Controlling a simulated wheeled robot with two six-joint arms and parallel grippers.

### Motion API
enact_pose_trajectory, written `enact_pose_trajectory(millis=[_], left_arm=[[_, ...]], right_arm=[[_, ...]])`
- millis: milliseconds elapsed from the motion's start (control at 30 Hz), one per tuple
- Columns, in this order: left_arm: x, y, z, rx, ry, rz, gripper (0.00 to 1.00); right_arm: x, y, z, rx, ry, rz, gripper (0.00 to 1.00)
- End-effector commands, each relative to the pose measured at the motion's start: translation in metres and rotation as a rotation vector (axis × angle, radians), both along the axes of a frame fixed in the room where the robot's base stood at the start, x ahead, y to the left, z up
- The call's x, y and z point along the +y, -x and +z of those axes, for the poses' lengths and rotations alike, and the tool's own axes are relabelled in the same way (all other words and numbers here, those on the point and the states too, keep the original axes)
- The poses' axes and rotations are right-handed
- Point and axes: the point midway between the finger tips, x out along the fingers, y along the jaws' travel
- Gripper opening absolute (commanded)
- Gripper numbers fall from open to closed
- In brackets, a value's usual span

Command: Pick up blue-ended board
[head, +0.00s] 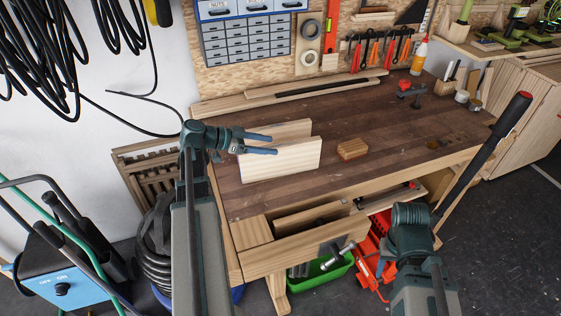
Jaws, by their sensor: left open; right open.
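Two pale wooden boards stand on edge, one behind the other, at the left of the workbench: a front board (290,161) and a back board (292,128). I cannot make out a blue end on either one. My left gripper (275,144) is open at their left ends. Its two bluish fingers point right, one over the gap between the boards and one in front of the front board's upper left part. I cannot tell whether they touch. My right arm's wrist shows at the lower right, in front of the bench; its gripper fingers are hidden.
A small wooden block (352,149) lies mid-bench, with clear bench top (390,130) around it. A red-and-black clamp (409,91) and a glue bottle (420,56) stand further back. An open drawer (305,248) juts out in front, above a green bin (325,272).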

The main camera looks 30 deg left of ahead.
Motion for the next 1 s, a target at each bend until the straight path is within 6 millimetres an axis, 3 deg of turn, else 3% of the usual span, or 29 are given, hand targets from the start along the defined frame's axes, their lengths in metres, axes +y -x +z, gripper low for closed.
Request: enact_pose_trajectory(millis=[400,667,1000], left_arm=[[-0.029,-0.031,-0.023,0.000,0.000,-0.002,0.65],[-0.031,-0.034,-0.022,0.000,0.000,-0.001,0.65],[-0.031,-0.034,-0.022,0.000,0.000,-0.001,0.04]], right_arm=[[0.000,0.000,-0.023,0.000,0.000,0.000,0.50],[0.000,0.000,-0.022,0.000,0.000,0.000,0.50],[0.000,0.000,-0.022,0.000,0.000,0.000,0.50]])
